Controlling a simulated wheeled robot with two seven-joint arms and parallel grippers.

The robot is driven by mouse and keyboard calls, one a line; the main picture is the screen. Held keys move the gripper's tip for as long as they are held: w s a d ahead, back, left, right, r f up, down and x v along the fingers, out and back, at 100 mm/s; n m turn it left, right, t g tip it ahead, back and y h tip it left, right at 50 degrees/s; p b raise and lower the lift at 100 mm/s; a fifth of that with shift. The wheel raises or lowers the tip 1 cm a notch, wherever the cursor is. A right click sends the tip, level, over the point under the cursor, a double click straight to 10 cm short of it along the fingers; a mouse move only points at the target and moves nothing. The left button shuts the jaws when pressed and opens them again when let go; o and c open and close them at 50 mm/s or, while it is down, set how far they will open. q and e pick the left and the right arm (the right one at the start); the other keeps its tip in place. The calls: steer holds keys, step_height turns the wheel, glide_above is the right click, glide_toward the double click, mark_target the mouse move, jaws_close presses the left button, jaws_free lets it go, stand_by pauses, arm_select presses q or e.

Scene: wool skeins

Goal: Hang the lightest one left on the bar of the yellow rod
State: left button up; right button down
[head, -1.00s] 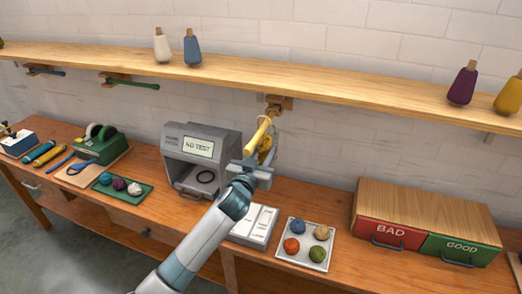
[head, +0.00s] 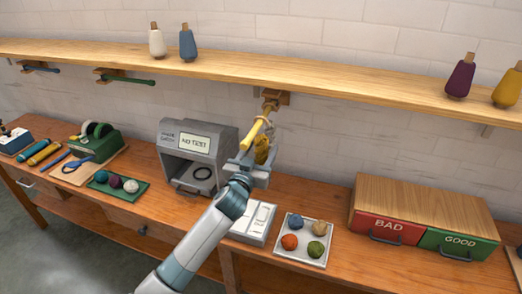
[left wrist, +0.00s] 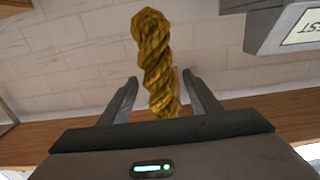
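The yellow rod (head: 255,131) sticks out from a wooden mount under the shelf. A mustard twisted skein (head: 263,150) hangs at the rod, with a pale loop around the rod near its mount. My left gripper (head: 254,165) is just below the rod, close to the skein. In the left wrist view the skein (left wrist: 157,62) stands between the two spread fingers, with gaps on both sides. The left gripper is open. Its body hides the skein's lower end. My right gripper is not in view.
A grey test box (head: 197,150) reading "NO TEST" stands left of the gripper, with a dark ring inside. A white tray (head: 284,255) of several wool balls and a BAD/GOOD drawer box (head: 425,205) are right. Green and blue rods are left. Cones stand on the shelf (head: 340,88).

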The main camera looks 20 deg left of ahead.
arm_select(q)
steer(key=shift+s+f+b, duration=0.1)
steer(key=shift+s+b, duration=0.2)
steer(key=shift+s, duration=0.45)
steer(key=s+b, duration=0.4)
steer(key=s, duration=1.2)
steer(key=shift+a, duration=0.3)
